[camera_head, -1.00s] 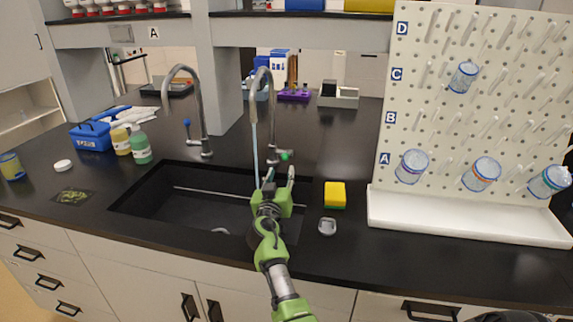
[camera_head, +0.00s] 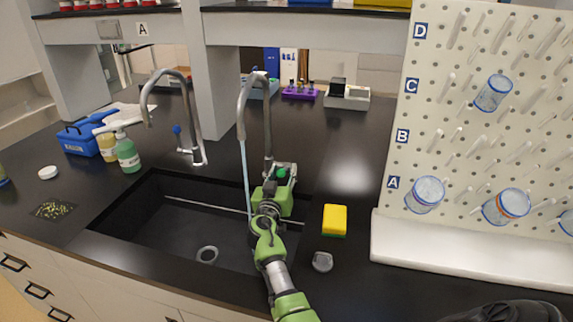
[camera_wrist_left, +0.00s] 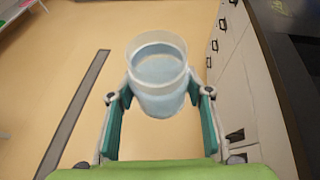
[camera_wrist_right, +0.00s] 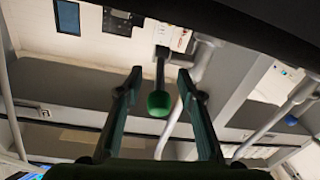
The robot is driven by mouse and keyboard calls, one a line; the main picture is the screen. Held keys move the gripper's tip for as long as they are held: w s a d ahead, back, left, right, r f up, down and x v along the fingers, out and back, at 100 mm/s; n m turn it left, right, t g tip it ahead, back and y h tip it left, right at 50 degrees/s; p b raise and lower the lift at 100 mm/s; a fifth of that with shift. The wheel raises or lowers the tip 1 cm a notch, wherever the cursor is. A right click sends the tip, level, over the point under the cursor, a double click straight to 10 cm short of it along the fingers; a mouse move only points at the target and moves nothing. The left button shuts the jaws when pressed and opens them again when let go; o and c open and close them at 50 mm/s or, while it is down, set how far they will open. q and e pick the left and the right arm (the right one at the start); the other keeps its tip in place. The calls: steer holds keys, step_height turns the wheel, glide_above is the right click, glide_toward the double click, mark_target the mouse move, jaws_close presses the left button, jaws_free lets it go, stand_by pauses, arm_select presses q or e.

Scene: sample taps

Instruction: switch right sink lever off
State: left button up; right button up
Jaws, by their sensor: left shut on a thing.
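The right tap (camera_head: 266,118) arches over the black sink, and a thin blue stream (camera_head: 246,180) runs from its spout. Its lever has a green knob (camera_head: 282,172). My right gripper (camera_head: 279,172) is at this lever. In the right wrist view, the green knob (camera_wrist_right: 159,104) lies between the spread fingers of my right gripper (camera_wrist_right: 159,74), with gaps on both sides. My left gripper (camera_wrist_left: 160,95) is shut on a clear cup (camera_wrist_left: 158,72) with bluish content, held upright above the floor. The left gripper is outside the head view.
The left tap (camera_head: 187,115) has a blue lever (camera_head: 177,130). A yellow sponge (camera_head: 334,219) and a small grey item (camera_head: 322,262) lie right of the sink. A pegboard (camera_head: 455,130) with hanging beakers stands at right. Bottles and a blue carrier (camera_head: 85,137) stand left.

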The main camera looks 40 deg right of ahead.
arm_select(q)
steer(key=shift+d, duration=0.1)
arm_select(e)
steer(key=shift+w, duration=0.1)
steer(key=shift+r, duration=0.1)
steer(key=shift+a, duration=0.1)
steer(key=shift+c, duration=0.4)
jaws_close()
arm_select(q)
steer(key=shift+r, duration=0.15)
